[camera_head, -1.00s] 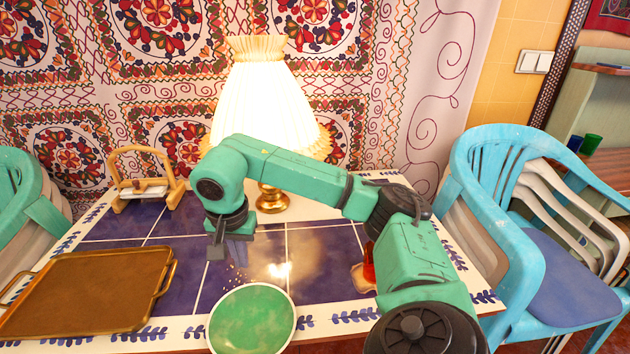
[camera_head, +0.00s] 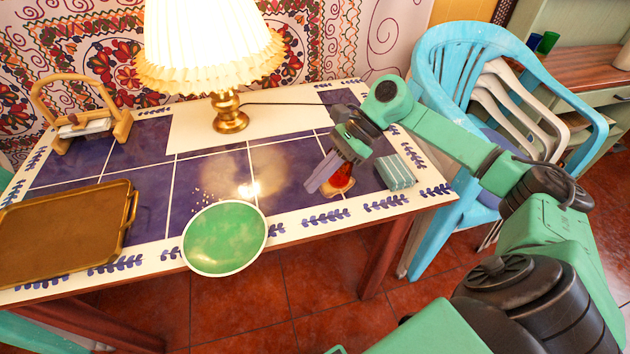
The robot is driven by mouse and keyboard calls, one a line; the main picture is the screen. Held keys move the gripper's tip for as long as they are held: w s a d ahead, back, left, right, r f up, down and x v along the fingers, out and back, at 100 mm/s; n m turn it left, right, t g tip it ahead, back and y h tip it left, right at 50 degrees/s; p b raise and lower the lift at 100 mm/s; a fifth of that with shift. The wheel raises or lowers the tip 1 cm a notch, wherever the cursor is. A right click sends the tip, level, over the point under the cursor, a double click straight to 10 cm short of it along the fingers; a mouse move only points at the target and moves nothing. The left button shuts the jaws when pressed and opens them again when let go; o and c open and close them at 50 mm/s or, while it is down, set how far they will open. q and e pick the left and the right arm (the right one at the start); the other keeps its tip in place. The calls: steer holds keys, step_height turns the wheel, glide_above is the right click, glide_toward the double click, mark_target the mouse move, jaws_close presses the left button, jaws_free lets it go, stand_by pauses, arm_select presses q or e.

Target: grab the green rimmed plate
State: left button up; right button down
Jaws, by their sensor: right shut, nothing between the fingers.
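The green plate (camera_head: 224,238) with a pale rim lies at the table's front edge, its near side reaching past the edge. My right gripper (camera_head: 318,184) is shut and empty. It is above the table's right part, to the right of the plate and apart from it, with its fingers pointing down and left. My left gripper is not in view.
The tiled table (camera_head: 206,171) carries a lit lamp (camera_head: 212,45), a brown tray (camera_head: 65,232), a wooden holder (camera_head: 88,125), a reddish glass object (camera_head: 340,179) and a grey-green block (camera_head: 395,172). Crumbs lie beside the plate.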

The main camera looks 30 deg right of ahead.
mark_target(249, 232)
steer(key=p+x, duration=0.1)
steer(key=x, duration=0.6)
steer(key=shift+a+f, duration=0.1)
steer(key=shift+a, duration=0.2)
steer(key=a+p, duration=0.1)
steer(key=a, duration=0.1)
steer(key=shift+w+a+p, duration=0.15)
steer(key=shift+a+p, duration=0.25)
steer(key=shift+a+f, duration=0.1)
steer(key=shift+a, duration=0.45)
steer(key=shift+a+f, duration=0.1)
steer(key=shift+a, duration=0.1)
steer(key=shift+w+a+b, duration=0.1)
steer(key=shift+a+b, duration=0.5)
steer(key=shift+a, duration=0.85)
